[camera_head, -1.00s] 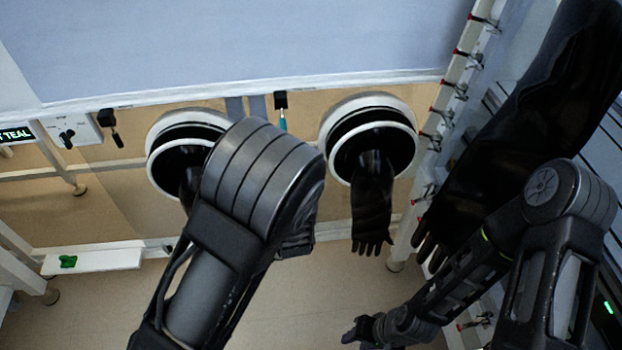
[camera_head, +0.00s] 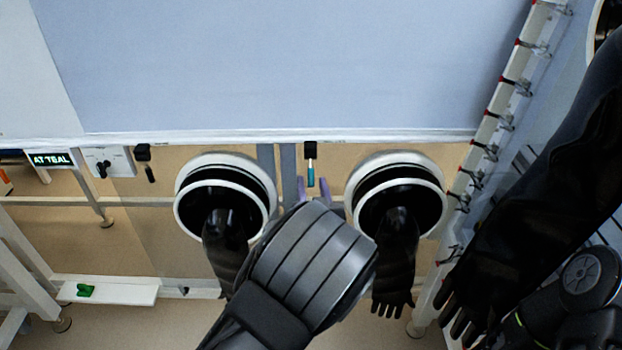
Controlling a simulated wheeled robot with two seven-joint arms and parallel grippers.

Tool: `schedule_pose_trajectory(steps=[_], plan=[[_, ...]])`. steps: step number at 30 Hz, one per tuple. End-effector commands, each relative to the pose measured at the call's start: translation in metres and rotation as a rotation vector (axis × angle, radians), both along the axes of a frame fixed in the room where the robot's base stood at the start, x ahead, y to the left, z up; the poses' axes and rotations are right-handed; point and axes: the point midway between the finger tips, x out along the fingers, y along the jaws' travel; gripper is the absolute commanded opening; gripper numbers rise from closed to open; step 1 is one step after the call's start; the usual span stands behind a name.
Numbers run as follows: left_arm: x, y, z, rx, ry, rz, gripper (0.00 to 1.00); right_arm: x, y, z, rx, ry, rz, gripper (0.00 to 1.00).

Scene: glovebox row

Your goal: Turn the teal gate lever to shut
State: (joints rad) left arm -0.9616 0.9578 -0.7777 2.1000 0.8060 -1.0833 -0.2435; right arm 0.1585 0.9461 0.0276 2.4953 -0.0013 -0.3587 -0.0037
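The teal gate lever (camera_head: 310,176) hangs down from a black mount under the front edge of the pale panel, between the two glove ports. My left gripper (camera_head: 312,190) is just below and around it in the picture, with one purplish fingertip on each side. The fingers are apart. I cannot tell whether they touch the lever. My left wrist hides the rest of the gripper. My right arm shows at the lower right corner, but its gripper is out of view.
Two round ports, left (camera_head: 190,215) and right (camera_head: 437,215), have black gloves hanging. A black lever (camera_head: 144,153), a knob box (camera_head: 122,160) and a sign reading "AT TEAL" (camera_head: 50,160) are at left. A large black glove (camera_head: 540,200) and a hooked rail (camera_head: 505,95) are at right.

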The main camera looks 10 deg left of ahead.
Motion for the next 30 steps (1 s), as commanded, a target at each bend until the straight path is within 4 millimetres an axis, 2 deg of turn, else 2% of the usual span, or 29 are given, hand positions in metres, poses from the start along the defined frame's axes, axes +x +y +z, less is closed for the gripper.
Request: schedule_pose_trajectory(steps=[3,6,16,30], plan=[[0.016,0.006,0.0,0.001,0.0,0.0,0.37,0.0,0.0,0.0,0.0,0.0,0.0,0.36],[0.024,0.009,0.0,0.001,-0.001,0.0,0.37,0.0,0.0,0.0,0.0,0.0,0.0,0.36],[0.027,0.01,0.0,0.001,0.001,-0.001,0.36,0.0,0.0,0.0,0.0,0.0,0.0,0.36],[0.027,0.01,0.0,0.001,0.001,-0.001,0.0,0.0,0.0,0.0,0.0,0.0,0.0,0.36]])
